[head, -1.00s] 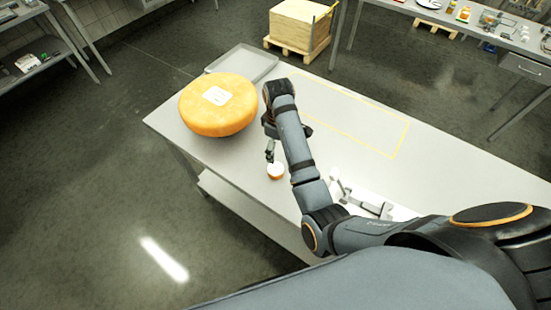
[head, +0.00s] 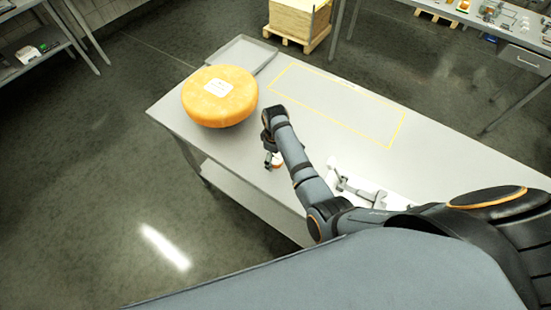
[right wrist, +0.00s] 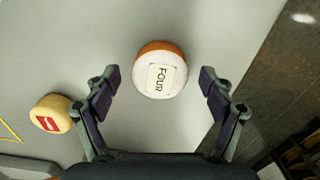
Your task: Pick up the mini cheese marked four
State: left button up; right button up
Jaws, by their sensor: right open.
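The mini cheese marked FOUR (right wrist: 162,74), with an orange rind and a white top, sits on the table in the right wrist view. In the head view the mini cheese (head: 278,158) is partly hidden by my right arm. My right gripper (right wrist: 160,90) is open and empty, its fingertips spread to either side of the cheese's near part. I cannot tell how high the fingers are above the table. In the head view my right gripper (head: 270,160) is at the cheese. My left gripper is not in view.
A large orange cheese wheel (head: 220,104) and a grey tray (head: 243,54) stand at the table's far left. A yellow mini cheese with a red label (right wrist: 52,114) lies left in the wrist view. A white and grey item (head: 357,188) lies right of my arm. The yellow-outlined area (head: 335,105) is clear.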

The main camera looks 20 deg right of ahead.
jog(key=c, duration=1.3)
jog(key=shift+r, duration=0.15)
